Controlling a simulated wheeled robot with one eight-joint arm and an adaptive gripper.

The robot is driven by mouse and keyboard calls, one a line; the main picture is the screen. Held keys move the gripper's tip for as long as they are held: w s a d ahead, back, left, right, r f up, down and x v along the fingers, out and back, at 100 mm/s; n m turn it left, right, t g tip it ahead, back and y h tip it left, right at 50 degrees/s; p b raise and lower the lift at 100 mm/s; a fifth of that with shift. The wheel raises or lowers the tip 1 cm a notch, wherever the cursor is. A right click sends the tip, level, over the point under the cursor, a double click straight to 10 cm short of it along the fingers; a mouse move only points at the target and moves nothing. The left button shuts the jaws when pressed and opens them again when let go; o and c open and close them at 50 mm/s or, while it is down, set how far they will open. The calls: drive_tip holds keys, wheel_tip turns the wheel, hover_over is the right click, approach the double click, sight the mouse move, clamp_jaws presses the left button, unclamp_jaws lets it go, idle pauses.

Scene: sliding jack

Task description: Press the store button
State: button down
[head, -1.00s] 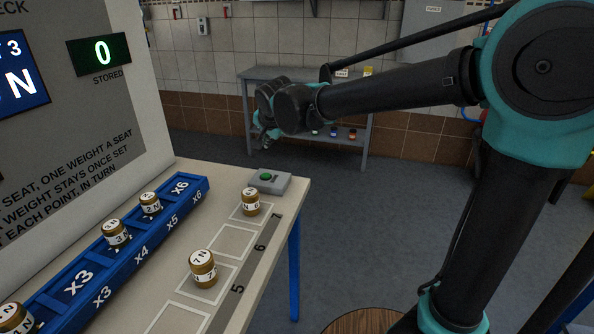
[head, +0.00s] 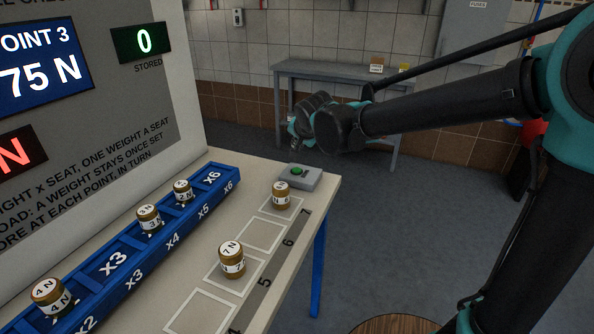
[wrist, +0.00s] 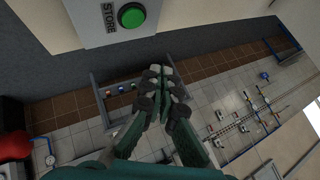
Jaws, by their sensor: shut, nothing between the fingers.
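The store button (head: 297,171) is a green round button on a grey box (head: 312,179) at the far right corner of the table. In the wrist view, the green button (wrist: 131,15) sits at the top beside the label STORE, with the fingertips below it in the picture. My gripper (wrist: 160,72) is shut and empty, its fingers together and apart from the button. In the head view, my gripper (head: 297,125) hangs above and beyond the button box, partly hidden by the wrist.
A blue rail (head: 128,262) with seats holds several brass weights. A 7 N weight (head: 232,261) and another brass weight (head: 281,195) stand on marked squares. The panel (head: 165,110) shows POINT 3 and 0 stored. A grey bench (head: 340,70) stands behind.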

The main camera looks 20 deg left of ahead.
sight(298, 171)
drive_tip(key=shift+f, duration=2.95)
drive_tip(key=shift+f, duration=0.2)
drive_tip(key=shift+f, duration=0.2)
drive_tip(key=shift+f, duration=0.45)
drive_tip(key=shift+r, duration=0.85)
drive_tip(key=shift+r, duration=2.55)
